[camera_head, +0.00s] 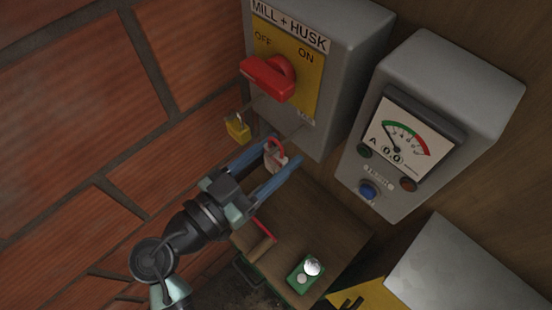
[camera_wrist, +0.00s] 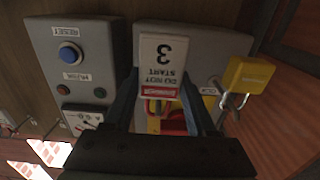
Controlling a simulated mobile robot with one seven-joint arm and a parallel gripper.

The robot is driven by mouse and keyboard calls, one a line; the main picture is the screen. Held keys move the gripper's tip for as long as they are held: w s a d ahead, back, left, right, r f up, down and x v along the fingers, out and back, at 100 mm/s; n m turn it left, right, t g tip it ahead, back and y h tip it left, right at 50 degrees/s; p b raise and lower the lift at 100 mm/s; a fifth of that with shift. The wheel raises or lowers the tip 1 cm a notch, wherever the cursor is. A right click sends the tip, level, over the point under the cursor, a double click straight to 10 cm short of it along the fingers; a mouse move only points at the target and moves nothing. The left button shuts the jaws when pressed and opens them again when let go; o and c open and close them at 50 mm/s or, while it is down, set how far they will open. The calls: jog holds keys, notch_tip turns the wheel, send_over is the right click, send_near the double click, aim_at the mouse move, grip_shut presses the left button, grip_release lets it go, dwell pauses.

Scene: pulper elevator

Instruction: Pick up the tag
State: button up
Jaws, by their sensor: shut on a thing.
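The tag (camera_wrist: 160,62) is a white card with a red band, printed "DO NOT START" and "3", which reads upside down in the wrist view. It is between the two fingers of my gripper (camera_wrist: 160,90), which is shut on it. In the head view the tag (camera_head: 276,161), with a red loop at its top, sits between the blue fingers of my gripper (camera_head: 285,150), just below the mill switch box. I cannot tell whether its loop touches the box.
The MILL + HUSK box (camera_head: 345,35) has a red rotary handle (camera_head: 268,78). A yellow padlock (camera_head: 237,127) hangs at its lower left. A meter box (camera_head: 455,90) is to the right. Below is a wooden surface (camera_head: 335,245) with a green item (camera_head: 301,284). A brick wall (camera_head: 75,140) bounds the left.

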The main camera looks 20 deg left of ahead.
jog(key=b+v, duration=0.6)
jog(key=v, duration=1.2)
jog(key=w+d+f+n+y, duration=0.1)
jog(key=w+d+f, duration=0.15)
jog(key=w, duration=0.35)
jog(key=w+d+f+n+y, duration=0.1)
jog(key=w+d+f+y, duration=0.1)
jog(key=w+f, duration=0.25)
jog(key=w+d+f+n+y, duration=0.1)
jog(key=w+d+f, duration=0.2)
jog(key=d+f, duration=0.2)
jog(key=w+d+f+n+t+y, duration=0.1)
jog(key=w+d+f, duration=0.3)
jog(key=d, duration=0.5)
jog(key=shift+w+f+y, duration=0.15)
jog(key=shift+f+y, duration=0.45)
jog(key=shift+f, duration=0.15)
jog(key=shift+a, duration=0.1)
